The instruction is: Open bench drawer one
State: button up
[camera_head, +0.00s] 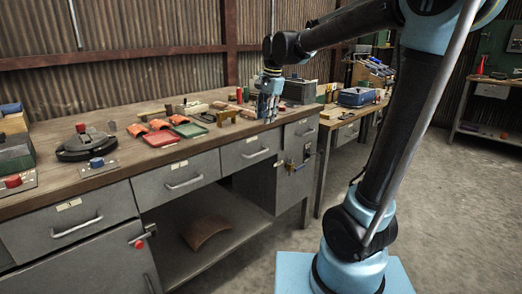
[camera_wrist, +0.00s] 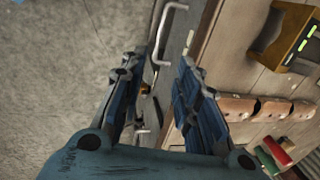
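The grey bench has a row of drawers along its front, all of which look shut. The leftmost drawer (camera_head: 70,226) has a small pale label and a silver bar handle (camera_head: 77,227); its label is too small to read surely. A second drawer (camera_head: 180,178) and a third drawer (camera_head: 250,151) lie to its right, with similar labels and handles. My gripper (camera_head: 268,112) is over the bench top near its right front edge, away from the leftmost drawer. In the wrist view my gripper (camera_wrist: 160,62) is open and empty, with a silver bar handle (camera_wrist: 171,28) beyond the fingers.
An open shelf (camera_head: 225,230) below holds a brown curved piece (camera_head: 205,231). The concrete floor (camera_head: 450,210) on the right is clear.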

aim_at(260, 153)
jog(key=f, duration=0.5)
jog(key=w+a+f, duration=0.1)
jog(key=f, duration=0.4)
jog(key=w+a+f, duration=0.1)
jog(key=f, duration=0.4)
jog(key=shift+a+f, duration=0.1)
jog(key=shift+f, duration=0.1)
grip_shut()
